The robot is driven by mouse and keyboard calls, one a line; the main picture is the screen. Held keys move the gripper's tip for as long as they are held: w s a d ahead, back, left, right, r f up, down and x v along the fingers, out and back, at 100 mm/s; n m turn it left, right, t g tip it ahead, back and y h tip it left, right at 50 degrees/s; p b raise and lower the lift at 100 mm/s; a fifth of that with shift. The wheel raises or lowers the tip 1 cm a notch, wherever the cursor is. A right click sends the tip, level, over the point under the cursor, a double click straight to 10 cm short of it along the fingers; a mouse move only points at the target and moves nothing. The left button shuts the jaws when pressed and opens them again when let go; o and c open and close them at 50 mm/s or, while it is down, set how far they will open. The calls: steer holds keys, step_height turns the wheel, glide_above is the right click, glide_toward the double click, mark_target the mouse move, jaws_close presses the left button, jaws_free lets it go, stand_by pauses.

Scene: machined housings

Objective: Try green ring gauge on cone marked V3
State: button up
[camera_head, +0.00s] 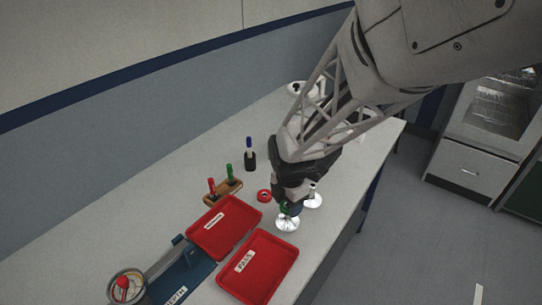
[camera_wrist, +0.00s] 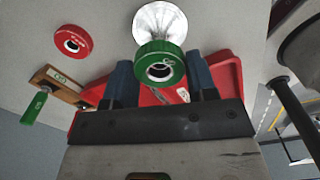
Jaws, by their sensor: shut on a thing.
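The green ring gauge (camera_wrist: 160,62) is between the two fingers of my gripper (camera_wrist: 160,75), which is shut on it. In the head view the green ring (camera_head: 284,208) shows just under my gripper (camera_head: 289,200). A shiny silver cone (camera_head: 288,224) with a flared base stands directly below the ring. In the wrist view the cone (camera_wrist: 160,20) shows behind the ring. I cannot tell whether the ring is around the cone's top or just above it. No cone marking is readable.
A red ring (camera_head: 264,196) lies left of my gripper. A wooden rack (camera_head: 223,192) holds red-handled and green-handled gauges. A blue-topped piece (camera_head: 249,155) stands behind.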

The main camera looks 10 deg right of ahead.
steer(key=shift+r, duration=1)
steer(key=shift+r, duration=1)
steer(key=shift+r, duration=0.25)
steer(key=shift+r, duration=2.35)
steer(key=shift+w, duration=0.1)
